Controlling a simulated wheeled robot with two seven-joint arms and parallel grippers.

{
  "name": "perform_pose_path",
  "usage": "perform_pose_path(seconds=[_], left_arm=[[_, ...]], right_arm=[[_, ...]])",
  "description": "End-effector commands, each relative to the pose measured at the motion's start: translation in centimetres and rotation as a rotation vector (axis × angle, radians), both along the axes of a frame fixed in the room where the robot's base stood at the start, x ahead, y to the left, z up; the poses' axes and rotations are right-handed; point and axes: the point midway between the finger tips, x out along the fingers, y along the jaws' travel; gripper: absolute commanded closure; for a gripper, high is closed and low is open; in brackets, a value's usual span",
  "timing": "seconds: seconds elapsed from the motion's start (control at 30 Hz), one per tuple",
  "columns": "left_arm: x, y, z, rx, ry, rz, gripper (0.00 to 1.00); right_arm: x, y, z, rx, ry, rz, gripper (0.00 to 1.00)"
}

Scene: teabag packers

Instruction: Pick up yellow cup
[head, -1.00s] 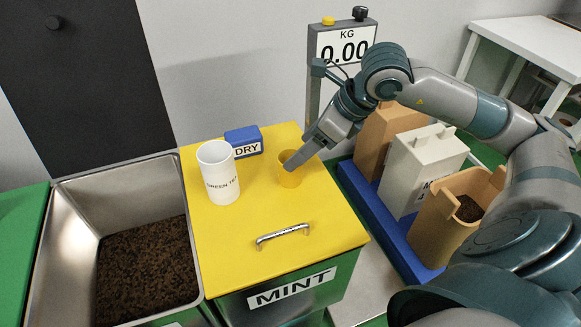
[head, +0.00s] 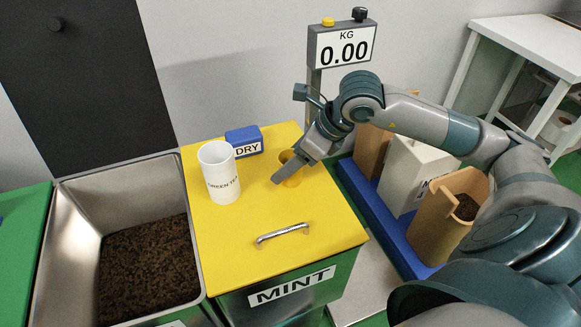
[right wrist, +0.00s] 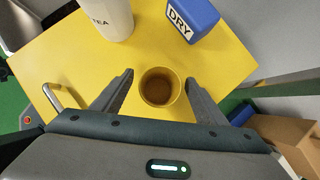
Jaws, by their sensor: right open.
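The yellow cup (head: 293,172) stands upright on the yellow lid (head: 225,245) of the mint bin. In the head view my right gripper hides part of it. My right gripper (head: 282,174) reaches down at the cup from the upper right. In the right wrist view the cup (right wrist: 159,87) shows its open mouth, dark inside, between the two fingers of the right gripper (right wrist: 158,80). The fingers are apart, one on each side, with a gap to the cup on both sides. My left gripper is not in view.
A white "GREEN TEA" cup (head: 219,174) and a blue "DRY" block (head: 245,140) stand on the same lid, near the yellow cup. A metal handle (head: 282,234) is in front. An open steel bin (head: 72,230) is at left. Boxes stand on a blue base (head: 362,205) at right.

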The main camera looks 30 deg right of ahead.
Motion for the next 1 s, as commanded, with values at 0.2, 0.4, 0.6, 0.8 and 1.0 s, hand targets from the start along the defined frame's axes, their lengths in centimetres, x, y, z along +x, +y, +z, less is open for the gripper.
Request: perform_pose_path(seconds=[0.2, 0.4, 0.6, 0.8, 1.0], left_arm=[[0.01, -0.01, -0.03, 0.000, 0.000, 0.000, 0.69], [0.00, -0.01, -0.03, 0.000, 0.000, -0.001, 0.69], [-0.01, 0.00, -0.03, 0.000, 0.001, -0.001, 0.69], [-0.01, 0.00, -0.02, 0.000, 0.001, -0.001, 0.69], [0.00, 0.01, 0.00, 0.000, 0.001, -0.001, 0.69]], right_arm=[[0.04, 0.00, -0.08, 0.000, 0.000, 0.000, 0.33], [0.04, 0.00, -0.06, 0.000, 0.000, 0.000, 0.33], [0.04, 0.00, -0.05, -0.001, 0.000, -0.001, 0.67], [0.04, 0.00, -0.04, 0.000, -0.001, -0.001, 0.77], [0.05, 0.00, 0.10, 0.000, -0.001, -0.001, 0.77]])
